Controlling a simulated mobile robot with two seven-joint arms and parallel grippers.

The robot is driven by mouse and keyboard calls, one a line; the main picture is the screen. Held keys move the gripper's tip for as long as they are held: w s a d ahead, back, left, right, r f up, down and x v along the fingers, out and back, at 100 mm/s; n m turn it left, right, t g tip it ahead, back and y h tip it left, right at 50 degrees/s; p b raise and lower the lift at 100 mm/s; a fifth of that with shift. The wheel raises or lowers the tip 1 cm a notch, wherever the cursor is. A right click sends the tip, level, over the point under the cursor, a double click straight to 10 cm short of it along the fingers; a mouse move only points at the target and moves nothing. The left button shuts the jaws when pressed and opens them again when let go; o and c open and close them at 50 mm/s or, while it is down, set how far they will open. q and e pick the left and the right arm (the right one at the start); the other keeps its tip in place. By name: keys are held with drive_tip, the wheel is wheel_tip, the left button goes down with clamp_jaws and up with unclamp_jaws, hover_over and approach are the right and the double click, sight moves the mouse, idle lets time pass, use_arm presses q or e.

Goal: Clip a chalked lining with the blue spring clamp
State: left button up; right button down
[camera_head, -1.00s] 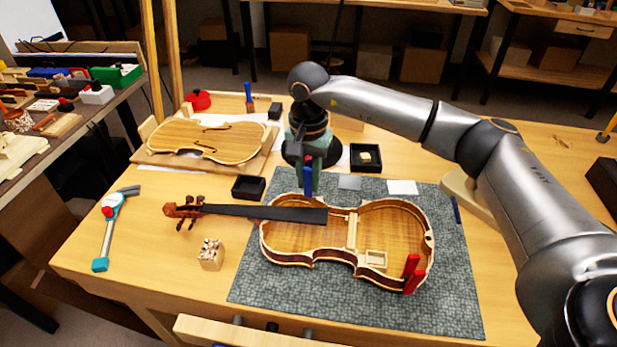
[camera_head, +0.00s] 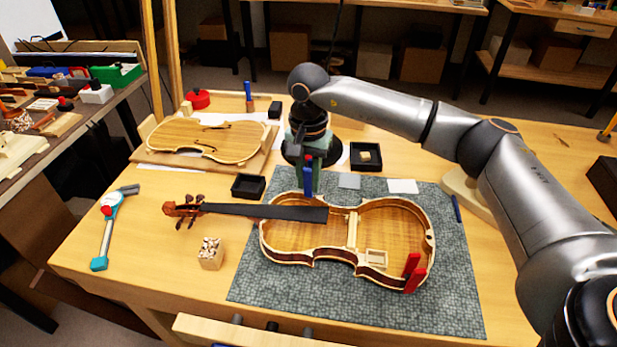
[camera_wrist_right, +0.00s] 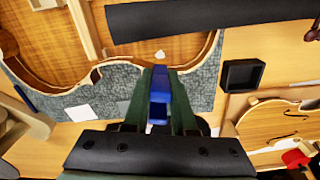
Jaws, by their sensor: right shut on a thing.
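The open violin body (camera_head: 392,220) lies on a grey-green mat (camera_head: 330,305) with its inside facing up. My right gripper (camera_head: 309,166) is shut on the blue spring clamp (camera_head: 308,182) and holds it upright at the far rim of the body, near its left end. In the right wrist view the blue clamp (camera_wrist_right: 159,92) sits between the fingers (camera_wrist_right: 160,100), pointing at the rim. A small pale chalk-like patch (camera_wrist_right: 160,55) shows just beyond its tip. I cannot tell whether the jaws touch the lining. A red clamp (camera_head: 412,273) grips the near right rim. My left gripper is not in view.
The dark fingerboard and neck (camera_head: 265,211) reach left across the body's end, close to the blue clamp. Black trays (camera_head: 248,187) and (camera_head: 366,157) stand beyond the mat. A violin plate (camera_head: 205,139) lies at back left.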

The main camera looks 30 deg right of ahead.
sight(309, 186)
drive_tip(key=shift+f+b, duration=0.45)
drive_tip(key=shift+f, duration=0.3)
drive_tip(key=shift+f, duration=0.2)
drive_tip(key=shift+f+b, duration=0.3)
drive_tip(key=shift+b, duration=0.05)
drive_tip(key=shift+f, duration=0.3)
drive_tip(key=c, duration=0.7)
unclamp_jaws()
drive_tip(key=shift+o, duration=0.2)
